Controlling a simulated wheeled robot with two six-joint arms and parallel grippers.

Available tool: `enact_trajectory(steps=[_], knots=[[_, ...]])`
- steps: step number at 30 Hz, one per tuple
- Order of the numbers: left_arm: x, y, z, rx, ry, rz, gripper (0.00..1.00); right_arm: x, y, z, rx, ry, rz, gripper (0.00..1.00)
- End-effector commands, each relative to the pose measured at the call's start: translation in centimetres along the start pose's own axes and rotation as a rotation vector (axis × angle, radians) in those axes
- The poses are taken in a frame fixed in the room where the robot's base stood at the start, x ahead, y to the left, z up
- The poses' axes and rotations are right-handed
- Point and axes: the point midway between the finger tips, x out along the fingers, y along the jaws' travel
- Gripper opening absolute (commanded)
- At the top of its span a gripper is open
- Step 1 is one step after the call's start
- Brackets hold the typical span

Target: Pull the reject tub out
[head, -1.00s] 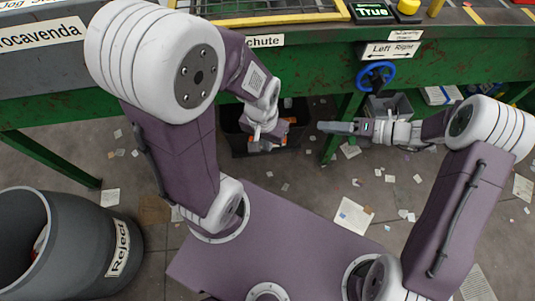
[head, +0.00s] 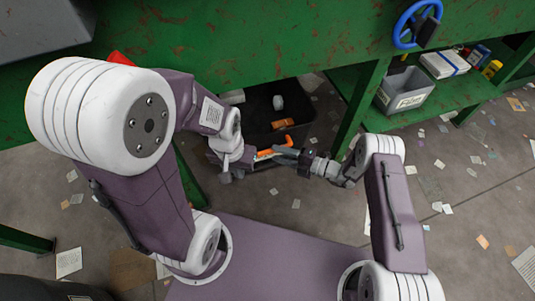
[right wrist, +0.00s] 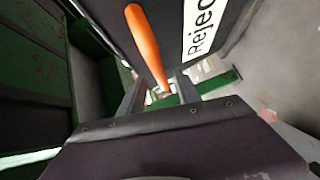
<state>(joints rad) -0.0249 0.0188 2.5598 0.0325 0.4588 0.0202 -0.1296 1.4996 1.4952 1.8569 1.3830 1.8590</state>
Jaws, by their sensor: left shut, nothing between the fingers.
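The reject tub (head: 254,112) is a dark tub on the floor under the green belt frame. Its front carries an orange handle (head: 284,142). In the right wrist view the handle (right wrist: 147,45) and a white "Reject" label (right wrist: 200,25) show close up on the tub's dark wall (right wrist: 105,15). My right gripper (head: 280,156) is at the tub's front, by the handle. Its fingers (right wrist: 160,85) are apart, with the handle's end in line with the gap; I cannot tell whether they touch it. My left gripper (head: 226,172) is shut and empty, left of the handle near the tub's front.
A grey labelled bin (head: 404,92) stands on a green lower shelf (head: 445,103) to the right. A green leg (head: 362,105) stands right of the tub. A blue handwheel (head: 405,25) is above. Paper scraps litter the floor in front.

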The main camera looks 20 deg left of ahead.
Motion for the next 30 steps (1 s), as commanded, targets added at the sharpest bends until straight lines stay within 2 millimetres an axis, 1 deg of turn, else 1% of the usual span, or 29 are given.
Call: enact_trajectory(steps=[1,3,6,10,16,17,18,20,21,30], knots=[[1.3,0.0,0.1,0.0,0.0,0.0,0.0,1.2,-0.7,0.1,-0.004,0.003,0.0,0.4],[1.9,0.0,0.2,0.0,0.0,0.0,0.0,2.4,-0.6,0.0,-0.003,0.003,0.0,0.4],[2.6,-0.1,0.3,0.0,0.0,0.0,0.0,3.6,-0.4,0.1,-0.003,0.001,0.0,0.4],[2.7,-0.1,0.3,0.0,0.0,0.0,0.0,4.2,-0.1,0.0,-0.002,0.0,-0.001,0.4],[2.6,-0.1,0.3,0.0,0.0,0.0,0.0,4.2,0.0,0.1,-0.001,-0.001,-0.001,0.4],[2.6,-0.1,0.3,0.0,0.0,0.0,0.0,4.2,0.0,0.1,-0.001,-0.001,-0.001,0.34],[2.6,-0.1,0.3,0.0,0.0,0.0,0.0,4.2,0.0,0.1,-0.001,-0.001,-0.001,0.23],[2.6,-0.1,0.3,0.0,0.0,0.0,0.0,4.2,0.0,0.1,-0.001,-0.001,-0.001,0.06],[2.6,-0.1,0.3,0.0,0.0,0.0,0.0,4.2,0.0,0.1,-0.001,-0.001,-0.001,0.0],[2.6,-0.1,0.3,0.0,0.0,0.0,0.0,4.2,0.0,0.0,-0.001,0.0,-0.001,0.0]])
